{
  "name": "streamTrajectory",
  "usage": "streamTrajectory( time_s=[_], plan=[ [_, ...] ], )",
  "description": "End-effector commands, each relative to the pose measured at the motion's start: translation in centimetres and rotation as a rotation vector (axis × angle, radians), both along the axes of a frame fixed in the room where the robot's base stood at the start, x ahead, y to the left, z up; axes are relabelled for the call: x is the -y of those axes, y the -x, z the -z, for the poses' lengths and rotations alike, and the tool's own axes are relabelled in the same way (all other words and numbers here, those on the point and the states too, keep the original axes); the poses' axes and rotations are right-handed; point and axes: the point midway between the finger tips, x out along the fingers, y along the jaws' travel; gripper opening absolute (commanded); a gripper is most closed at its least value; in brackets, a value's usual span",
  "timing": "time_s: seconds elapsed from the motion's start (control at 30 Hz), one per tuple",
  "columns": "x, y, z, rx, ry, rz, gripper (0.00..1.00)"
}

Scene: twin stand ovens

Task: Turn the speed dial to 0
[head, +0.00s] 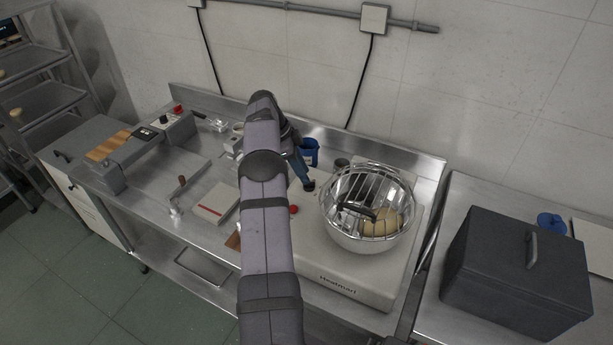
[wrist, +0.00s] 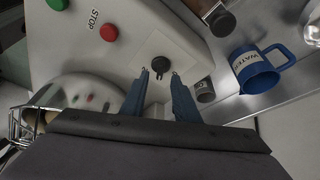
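The speed dial (wrist: 160,65) is a round black knob with a raised grip on the white mixer housing (wrist: 90,60). It also shows as a small dark knob in the head view (head: 309,186). My gripper (wrist: 159,74) is open, its two blue fingers apart. The fingertips lie on either side of the dial's lower part in the wrist view; I cannot tell whether they touch it. In the head view my gripper (head: 303,172) is just behind the dial, partly hidden by my arm. The dial's markings are too small to read.
A red STOP button (wrist: 108,32) and a green button (wrist: 57,4) sit beside the dial. The mixer's steel bowl (head: 345,235) with a wire guard is right of it.

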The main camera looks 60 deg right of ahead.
Motion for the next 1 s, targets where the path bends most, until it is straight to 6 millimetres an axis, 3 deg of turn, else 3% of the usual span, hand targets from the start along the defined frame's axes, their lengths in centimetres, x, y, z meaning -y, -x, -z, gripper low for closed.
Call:
streamTrajectory(
  time_s=[0.3, 0.63, 0.67, 0.77, 1.0],
  plan=[
    [0.6, 1.1, 2.8, 0.000, -0.001, 0.000, 0.28],
    [0.6, 1.2, 3.3, 0.000, 0.001, 0.000, 0.28],
    [0.7, 1.1, 3.3, 0.000, 0.001, 0.000, 0.26],
    [0.7, 1.1, 3.2, 0.001, 0.000, 0.000, 0.02],
    [0.6, 1.1, 3.2, 0.001, 0.000, -0.004, 0.00]
  ],
)
